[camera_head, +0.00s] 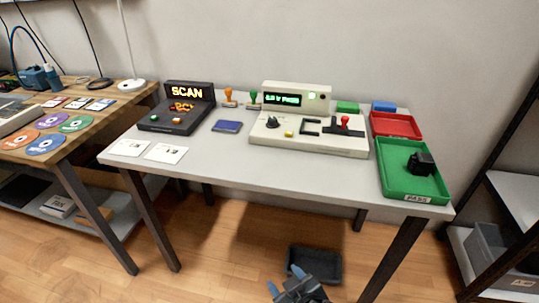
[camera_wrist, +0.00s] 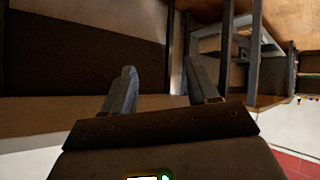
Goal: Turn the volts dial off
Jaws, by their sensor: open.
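A white test unit (camera_head: 340,142) stands on the grey table, with a lit green display (camera_head: 283,99) on its upright back panel. A black knob (camera_head: 272,123), which looks like the volts dial, sits on the left of its sloped front. Its markings are too small to read. My gripper (camera_head: 285,280) is open and empty, low in front of the table and well below and apart from the unit. Its two fingers also show spread apart in the wrist view (camera_wrist: 160,92). The dial cannot be made out in the wrist view.
The unit also carries a red-topped lever (camera_head: 345,121) and a yellow button (camera_head: 289,134). A black SCAN device (camera_head: 190,93) stands left. A green tray (camera_head: 410,190) holding a black object and a red tray (camera_head: 395,125) are right. A dark bin (camera_head: 314,262) is on the floor.

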